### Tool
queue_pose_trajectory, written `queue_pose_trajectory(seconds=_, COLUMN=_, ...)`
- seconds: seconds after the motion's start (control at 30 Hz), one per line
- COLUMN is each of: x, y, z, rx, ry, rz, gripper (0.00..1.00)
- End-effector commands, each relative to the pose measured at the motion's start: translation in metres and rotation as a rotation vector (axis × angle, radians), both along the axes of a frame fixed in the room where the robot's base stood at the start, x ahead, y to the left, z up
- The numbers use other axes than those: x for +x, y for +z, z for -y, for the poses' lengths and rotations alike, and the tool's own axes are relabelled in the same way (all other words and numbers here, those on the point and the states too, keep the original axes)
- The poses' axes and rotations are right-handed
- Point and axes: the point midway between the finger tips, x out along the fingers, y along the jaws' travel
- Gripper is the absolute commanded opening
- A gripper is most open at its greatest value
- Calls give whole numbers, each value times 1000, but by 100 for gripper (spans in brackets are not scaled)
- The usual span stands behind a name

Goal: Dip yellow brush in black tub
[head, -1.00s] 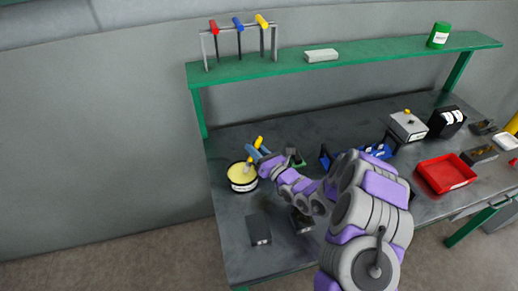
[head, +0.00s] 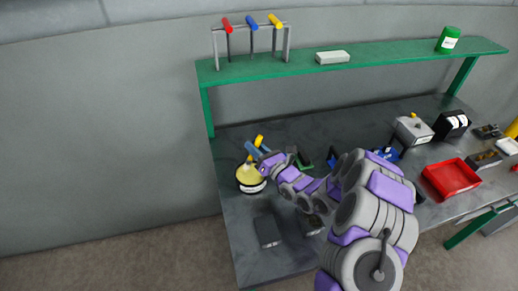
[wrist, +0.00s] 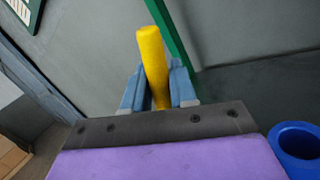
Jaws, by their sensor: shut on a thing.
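My gripper (head: 255,148) is shut on the yellow brush (head: 259,141), whose handle stands up, slightly tilted, between the fingers. In the wrist view the yellow handle (wrist: 152,65) is pinched between two blue-grey fingers (wrist: 158,88). The black tub (head: 250,186) has a pale band and pale yellow contents, and stands at the left end of the bench. The brush's lower end is over the tub's opening, at or close to the contents; I cannot tell whether it touches them.
Two dark blocks (head: 268,231) (head: 309,223) lie in front of the tub on the grey bench (head: 232,238). A green shelf (head: 300,70) behind carries a rack with red, blue and yellow-handled tools. A red tray (head: 452,178) is at right. A blue hollow cylinder (wrist: 300,148) shows in the wrist view.

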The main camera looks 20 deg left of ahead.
Motion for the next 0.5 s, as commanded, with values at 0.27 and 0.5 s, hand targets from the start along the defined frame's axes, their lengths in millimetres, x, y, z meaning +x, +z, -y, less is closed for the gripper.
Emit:
queue_pose_trajectory(seconds=0.27, x=2, y=27, z=13, rx=13, ry=-5, rz=2, gripper=0)
queue_pose_trajectory(seconds=0.5, x=2, y=42, z=3, rx=7, ry=-4, rz=2, gripper=0)
